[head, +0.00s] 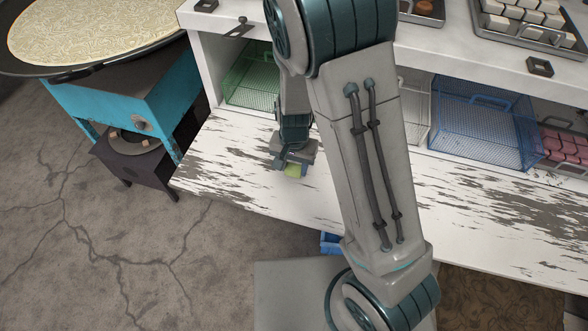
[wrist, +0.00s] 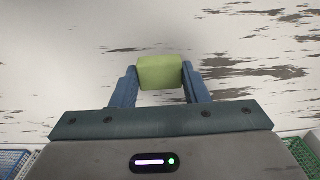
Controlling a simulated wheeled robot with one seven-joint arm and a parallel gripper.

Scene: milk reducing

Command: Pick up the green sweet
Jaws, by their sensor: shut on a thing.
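The green sweet (wrist: 160,73) is a small yellow-green block with rounded edges. In the wrist view it sits between the two blue fingers of my gripper (wrist: 160,80), which are shut on it. In the head view the green sweet (head: 293,170) shows just below my gripper (head: 293,165), over the white worn shelf (head: 230,150). I cannot tell whether the sweet touches the shelf or is held just above it.
Behind my gripper stand a green wire basket (head: 250,78), a blue wire basket (head: 475,120) and a basket with pink blocks (head: 565,150). The counter (head: 450,40) overhangs them. A turquoise stand with a large pan (head: 90,35) is at the left. The shelf around the sweet is clear.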

